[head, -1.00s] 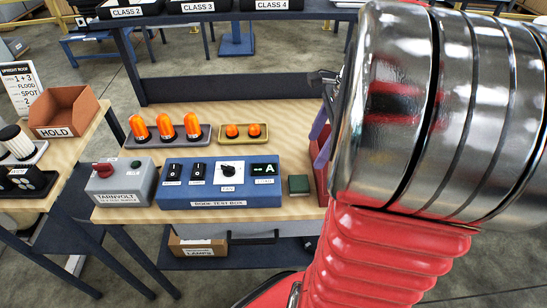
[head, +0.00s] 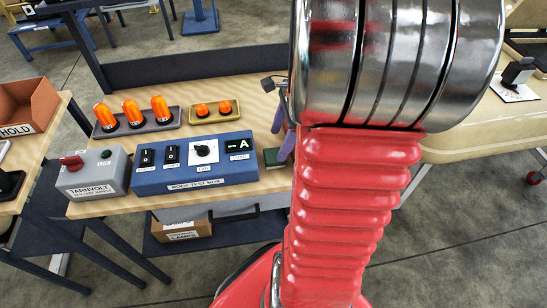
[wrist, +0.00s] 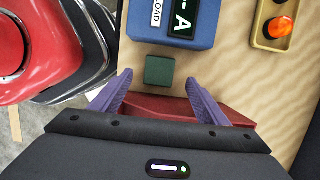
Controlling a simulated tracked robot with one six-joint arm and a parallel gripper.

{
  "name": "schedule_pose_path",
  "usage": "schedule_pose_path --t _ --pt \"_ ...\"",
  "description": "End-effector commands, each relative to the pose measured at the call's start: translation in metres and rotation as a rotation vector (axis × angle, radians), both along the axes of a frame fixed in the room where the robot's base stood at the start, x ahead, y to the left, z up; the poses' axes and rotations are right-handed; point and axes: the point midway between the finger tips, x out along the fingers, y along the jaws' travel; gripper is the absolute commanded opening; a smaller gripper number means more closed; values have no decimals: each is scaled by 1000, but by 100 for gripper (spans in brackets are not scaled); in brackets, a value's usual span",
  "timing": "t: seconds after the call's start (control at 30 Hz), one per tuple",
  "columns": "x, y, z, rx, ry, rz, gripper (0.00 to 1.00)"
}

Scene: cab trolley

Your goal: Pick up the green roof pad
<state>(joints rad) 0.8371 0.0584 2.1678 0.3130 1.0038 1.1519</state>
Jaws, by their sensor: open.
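The green roof pad (wrist: 159,70) is a small dark green square block on the wooden bench top, beside the blue roof test box (wrist: 195,12). In the head view the pad (head: 270,157) is partly hidden by my arm, at the right end of the blue box (head: 195,172). My gripper (wrist: 158,92) is open, with its two purple fingers spread. In the wrist view the pad lies just beyond the fingertips, roughly centred between them. The gripper also shows in the head view (head: 281,132), mostly hidden behind my arm; nothing is between its fingers.
A tan tray (head: 215,113) and a grey tray (head: 137,127) hold orange lamps behind the box. The grey Tarnvolt supply (head: 92,175) stands left. A cream surface (head: 475,125) is at right.

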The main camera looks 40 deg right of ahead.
Motion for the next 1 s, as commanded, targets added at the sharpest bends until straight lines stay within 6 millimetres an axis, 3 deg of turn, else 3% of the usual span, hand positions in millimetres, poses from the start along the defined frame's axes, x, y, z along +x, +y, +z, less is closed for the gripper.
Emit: schedule_pose_path --t 0.37,0.8,1.0 --pt "1 1 -3 0 0 0 69" --pt "6 10 -49 2 1 1 69" --pt "7 10 -52 0 0 0 69"
